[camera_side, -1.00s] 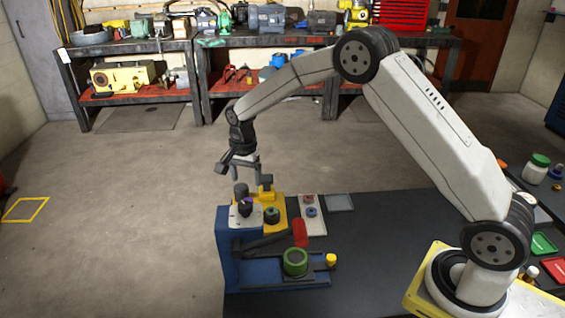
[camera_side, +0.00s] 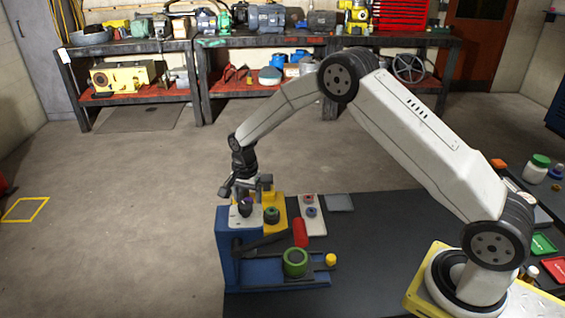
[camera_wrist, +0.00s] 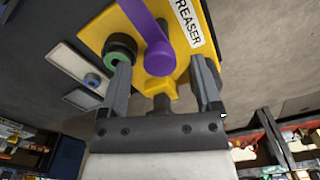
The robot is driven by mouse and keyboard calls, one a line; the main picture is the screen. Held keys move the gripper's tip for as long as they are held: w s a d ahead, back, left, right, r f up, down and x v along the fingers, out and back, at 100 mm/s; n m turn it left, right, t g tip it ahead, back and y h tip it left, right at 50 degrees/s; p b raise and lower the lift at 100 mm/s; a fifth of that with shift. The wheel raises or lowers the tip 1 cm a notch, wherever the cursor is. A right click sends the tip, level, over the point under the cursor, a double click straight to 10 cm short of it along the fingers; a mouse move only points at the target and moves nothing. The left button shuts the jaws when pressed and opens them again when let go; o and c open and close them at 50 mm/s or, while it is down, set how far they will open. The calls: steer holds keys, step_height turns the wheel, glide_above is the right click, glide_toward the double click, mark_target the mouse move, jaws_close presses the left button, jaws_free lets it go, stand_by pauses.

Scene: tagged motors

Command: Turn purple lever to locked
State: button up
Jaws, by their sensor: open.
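The purple lever (camera_wrist: 148,28) runs across a yellow housing labelled with cut-off letters reading "REASER" in the wrist view. Its rounded end lies between my fingers. In the side view only a small purple bit (camera_side: 246,201) of it shows, on top of the yellow and blue unit. My gripper (camera_wrist: 163,88) is open, one finger on each side of the lever end, with a gap to it on both sides. In the side view my gripper (camera_side: 247,188) hangs over the unit, pointing down. I cannot tell whether any finger touches the lever. No locked marking is readable.
A black knob with a green ring (camera_wrist: 117,52) sits close beside my left finger in the wrist view. The blue base (camera_side: 232,255) carries a green ring knob (camera_side: 295,262). A red part (camera_side: 300,232) and a pale plate (camera_side: 315,226) stand right of it. The dark mat (camera_side: 385,240) is largely clear.

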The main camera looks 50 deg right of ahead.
steer(key=shift+f, duration=0.4)
jaws_close()
